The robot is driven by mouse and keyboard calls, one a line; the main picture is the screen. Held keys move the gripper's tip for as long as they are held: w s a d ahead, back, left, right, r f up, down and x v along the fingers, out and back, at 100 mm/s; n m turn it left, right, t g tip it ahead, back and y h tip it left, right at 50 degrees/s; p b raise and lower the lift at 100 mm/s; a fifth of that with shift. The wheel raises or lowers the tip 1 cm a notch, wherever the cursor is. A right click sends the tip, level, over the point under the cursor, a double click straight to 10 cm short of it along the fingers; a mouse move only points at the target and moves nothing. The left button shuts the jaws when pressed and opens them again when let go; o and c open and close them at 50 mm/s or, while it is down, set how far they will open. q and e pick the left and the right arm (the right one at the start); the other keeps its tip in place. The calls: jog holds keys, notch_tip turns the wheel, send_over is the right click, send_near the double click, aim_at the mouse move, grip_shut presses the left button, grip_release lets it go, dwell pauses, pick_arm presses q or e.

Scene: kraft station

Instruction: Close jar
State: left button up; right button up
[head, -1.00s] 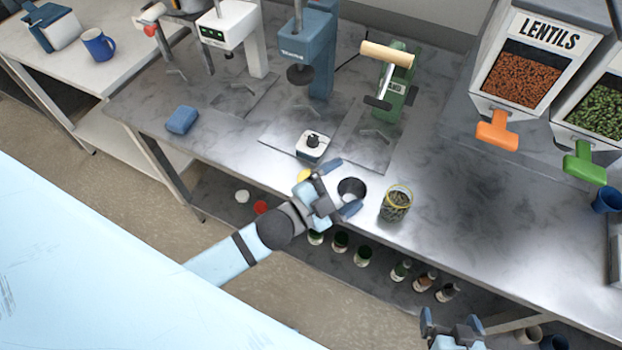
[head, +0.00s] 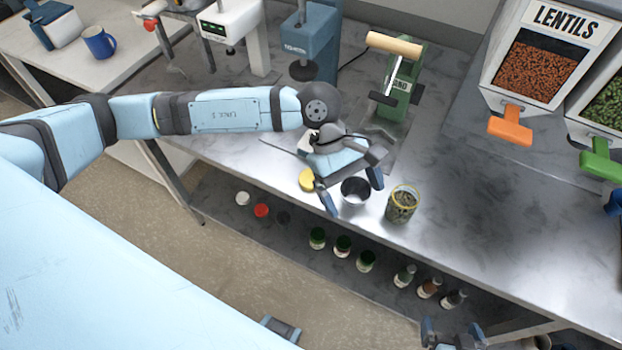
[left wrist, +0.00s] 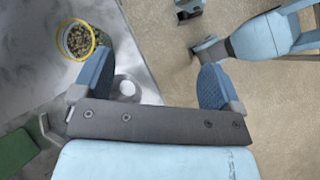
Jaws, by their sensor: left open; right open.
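A glass jar (head: 401,207) with a yellow rim and dark contents stands upright on the metal counter near its front edge. Its top looks open. It also shows at the upper left of the left wrist view (left wrist: 77,42). A yellow lid (head: 306,180) lies on the counter to the left, partly hidden by my left gripper. My left gripper (head: 351,191) is open above the counter, between lid and jar, over a metal cup (head: 355,192). Nothing shows between its fingers (left wrist: 155,85). My right gripper (head: 452,328) is open and empty at the bottom edge, away from the counter.
A green hand press (head: 398,88) and blue machine (head: 318,45) stand behind my left gripper. Dispensers with an orange handle (head: 510,127) and a green handle (head: 607,160) are at the right. Several bottles (head: 404,276) stand on the lower shelf. The counter right of the jar is clear.

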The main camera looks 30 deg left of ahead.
pick_arm(q)
jog(key=w+a+m+t+y, duration=0.3)
jog(key=w+a+y, duration=0.4)
jog(key=a, duration=0.6)
jog(key=shift+r+m+t+b, duration=0.25)
jog(key=shift+m+t+b, duration=0.05)
jog(key=shift+b, duration=0.05)
jog(key=p, duration=0.1)
send_over(310, 176)
jog(key=f, duration=0.5)
jog(key=s+f, duration=0.1)
jog(key=f, duration=0.2)
jog(key=shift+f, duration=0.35)
jog(key=shift+w+f+p, duration=0.15)
jog(key=shift+f+p, duration=0.1)
jog(key=shift+p, duration=0.05)
jog(key=f, duration=0.1)
jog(key=f+p, duration=0.1)
jog(key=f, duration=0.1)
jog(key=shift+w+f, duration=0.3)
jog(key=shift+w, duration=0.1)
jog(key=shift+f, duration=0.5)
